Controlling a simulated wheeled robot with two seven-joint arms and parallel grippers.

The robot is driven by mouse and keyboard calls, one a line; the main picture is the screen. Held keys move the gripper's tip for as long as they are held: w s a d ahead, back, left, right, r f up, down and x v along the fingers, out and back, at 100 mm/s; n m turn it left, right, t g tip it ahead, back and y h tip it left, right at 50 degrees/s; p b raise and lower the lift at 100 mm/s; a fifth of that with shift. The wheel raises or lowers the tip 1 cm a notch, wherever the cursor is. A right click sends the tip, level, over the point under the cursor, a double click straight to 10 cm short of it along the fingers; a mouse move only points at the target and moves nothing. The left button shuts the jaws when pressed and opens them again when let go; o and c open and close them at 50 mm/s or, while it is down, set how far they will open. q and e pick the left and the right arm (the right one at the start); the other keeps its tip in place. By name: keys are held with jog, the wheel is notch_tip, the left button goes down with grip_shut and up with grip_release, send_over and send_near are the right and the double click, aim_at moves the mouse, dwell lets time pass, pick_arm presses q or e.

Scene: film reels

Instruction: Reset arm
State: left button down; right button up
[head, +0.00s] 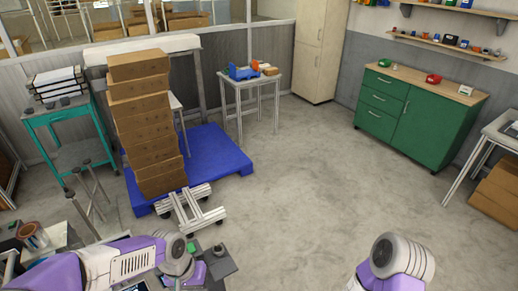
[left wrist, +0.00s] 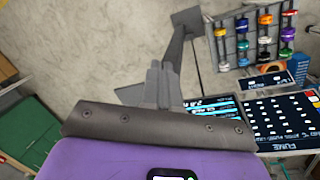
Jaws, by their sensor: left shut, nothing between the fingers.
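My left gripper (left wrist: 163,72) shows in the left wrist view with its two grey fingers together and nothing between them. Beyond it, colored reels (left wrist: 265,40) hang on a grey rack to the right. In the head view my left arm comes in at the lower left, over the dark workstation; I cannot make out its fingers clearly there. My right arm shows at the bottom right of the head view as a purple and white link, and its gripper is out of view.
In the left wrist view a control panel (left wrist: 292,120) with keys lies to the right. In the head view, stacked brown boxes (head: 145,120) stand on a blue pallet (head: 215,150). A green cabinet (head: 400,105) stands at right. The middle floor is clear.

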pick_arm(q)
jog(key=s+d+f+n+b, duration=0.1)
jog(key=s+d+f+b, duration=0.1)
jog(key=f, duration=0.9)
jog(key=s+d+f+h+b, duration=0.1)
jog(key=s+f, duration=0.3)
jog(key=f, duration=0.7)
jog(key=s+d+f+n+t+h+b, duration=0.1)
jog(key=s+d+f+b, duration=0.2)
jog(key=f, duration=0.8)
jog(key=shift+s+n+b, duration=0.3)
jog(key=shift+b, duration=0.2)
pick_arm(e)
notch_tip(320, 180, down, 7)
jog(key=s, duration=0.1)
pick_arm(q)
jog(key=shift+d+f, duration=0.1)
jog(key=shift+d, duration=0.05)
pick_arm(e)
jog(key=shift+f, duration=0.1)
